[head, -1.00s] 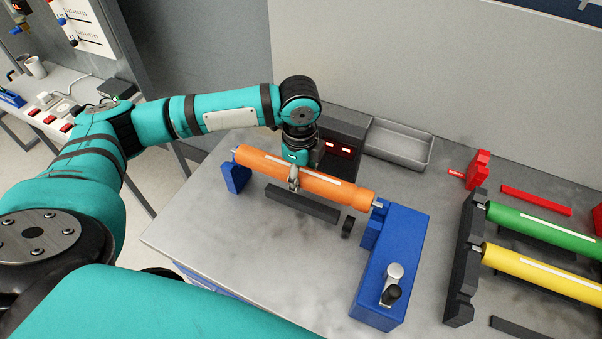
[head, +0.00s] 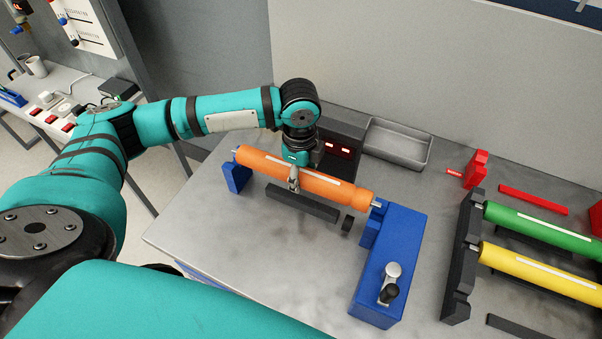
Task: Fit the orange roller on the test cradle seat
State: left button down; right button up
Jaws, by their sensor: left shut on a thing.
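The orange roller (head: 325,190) with a white stripe lies lengthwise between the blue end supports of the test cradle. Its left end is at the small blue support (head: 235,177), and its right shaft end is at the large blue block (head: 394,255), which carries a knob or handle. Whether the shaft ends are fully seated I cannot tell. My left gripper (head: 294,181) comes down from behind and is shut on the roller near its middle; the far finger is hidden. My right gripper is not in view.
A dark bar (head: 303,203) lies below the roller. Behind stand a dark box with red displays (head: 340,149) and a grey tray (head: 397,146). At right, a green roller (head: 545,230) and a yellow roller (head: 540,271) rest on a black rack (head: 461,265). The table's front left is clear.

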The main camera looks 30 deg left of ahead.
aim_at(301, 170)
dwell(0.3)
pick_arm(q)
jog(key=shift+f+b, duration=0.45)
jog(key=shift+f, duration=1.75)
jog(key=shift+c, duration=0.8)
grip_release()
notch_tip(301, 170, up, 8)
jog(key=p, duration=0.9)
